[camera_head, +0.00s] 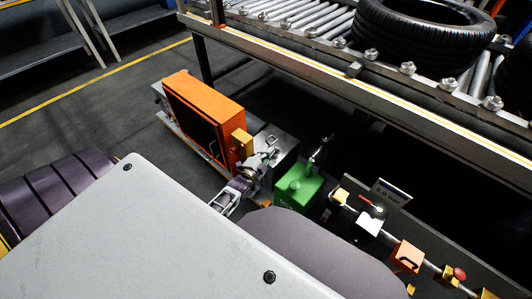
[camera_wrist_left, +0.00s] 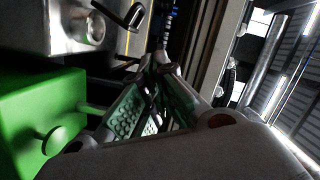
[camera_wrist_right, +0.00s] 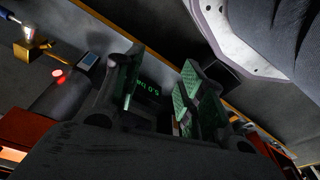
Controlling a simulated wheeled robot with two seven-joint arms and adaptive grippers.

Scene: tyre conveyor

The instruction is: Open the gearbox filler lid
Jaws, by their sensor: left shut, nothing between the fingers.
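The green gearbox (camera_head: 290,196) stands in the middle of the head view, with a round green cap (camera_head: 295,184) on top. In the left wrist view the green box (camera_wrist_left: 30,105) fills the left side and a round green knob (camera_wrist_left: 55,140) stands out from it. I cannot tell which part is the filler lid. My right gripper (camera_wrist_right: 158,88) is open and empty, seen only in the right wrist view.
A silver box (camera_head: 281,146) and an orange cabinet (camera_head: 205,108) stand to the left. A pipe with an orange block (camera_head: 406,257) and a "5.0 bar" sign (camera_head: 390,193) lie to the right. The conveyor (camera_head: 380,100) with a tyre (camera_head: 425,40) runs behind.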

